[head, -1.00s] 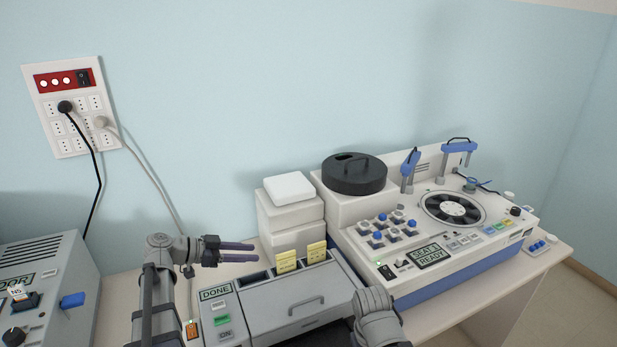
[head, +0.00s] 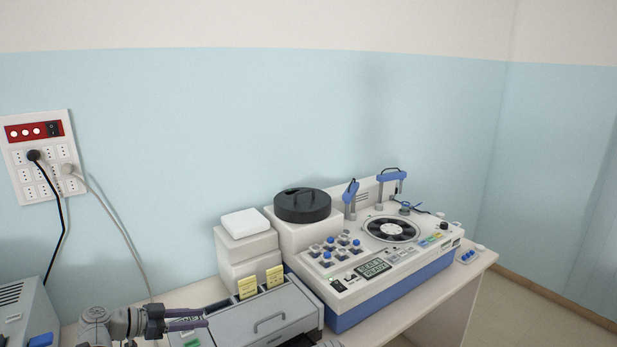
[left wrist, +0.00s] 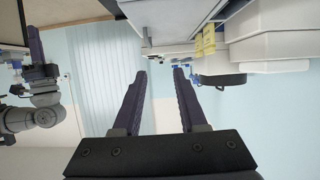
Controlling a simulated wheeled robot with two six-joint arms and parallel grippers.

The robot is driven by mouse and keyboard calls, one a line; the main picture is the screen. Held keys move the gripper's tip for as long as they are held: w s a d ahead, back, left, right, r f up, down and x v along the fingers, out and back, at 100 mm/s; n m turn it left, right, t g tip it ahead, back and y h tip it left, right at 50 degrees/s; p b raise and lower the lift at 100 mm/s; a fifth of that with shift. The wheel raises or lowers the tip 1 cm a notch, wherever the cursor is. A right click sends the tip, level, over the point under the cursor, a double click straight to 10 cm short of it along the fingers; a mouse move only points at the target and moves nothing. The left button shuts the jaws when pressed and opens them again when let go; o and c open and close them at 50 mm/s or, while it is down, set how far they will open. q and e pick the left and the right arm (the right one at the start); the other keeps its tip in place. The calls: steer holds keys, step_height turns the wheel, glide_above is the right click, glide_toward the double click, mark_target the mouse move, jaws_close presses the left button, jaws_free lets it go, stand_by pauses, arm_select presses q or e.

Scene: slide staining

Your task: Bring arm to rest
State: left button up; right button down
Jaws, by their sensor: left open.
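My left gripper (head: 207,318) is at the lower left of the head view, in front of the wall and over the bench. Its dark purple fingers also show in the left wrist view (left wrist: 160,72), apart with nothing between them. My right gripper (left wrist: 36,48) shows at the left of the left wrist view, and I cannot tell whether its jaws are parted. In the head view the right gripper is out of the picture.
A staining machine (head: 352,292) with a black lidded pot (head: 302,206) stands to the right. A wall socket panel (head: 45,190) has cables hanging down.

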arm_select(q)
steer(key=shift+n+g+y, duration=0.3)
steer(key=shift+g, duration=0.4)
steer(key=d+f, duration=0.1)
steer(key=d, duration=0.1)
steer(key=d+f, duration=0.1)
steer(key=d, duration=0.1)
steer(key=shift+s+d+f, duration=0.1)
steer(key=shift+s+f, duration=0.2)
steer(key=s+d+f+g+y, duration=0.1)
steer(key=s+d+f, duration=0.1)
steer(key=d, duration=0.1)
steer(key=s+d+f+n+g+y, duration=0.1)
steer(key=s+d+f+g, duration=0.1)
steer(key=d, duration=0.2)
steer(key=s+d+f+n+g+y+b, duration=0.1)
steer(key=s+d+f, duration=0.1)
steer(key=d+f, duration=0.1)
steer(key=shift+d+f+g, duration=0.1)
steer(key=shift+d+g, duration=0.2)
steer(key=shift+d, duration=0.25)
steer(key=s+d+f+n+g+y+b, duration=0.1)
steer(key=s+d+f+n+y, duration=0.3)
steer(key=s+y, duration=0.5)
steer(key=shift+s+d+f+n+g+b, duration=0.35)
steer(key=shift+s+d+f, duration=0.85)
steer(key=shift+d, duration=0.4)
arm_select(e)
steer(key=shift+f, duration=1.3)
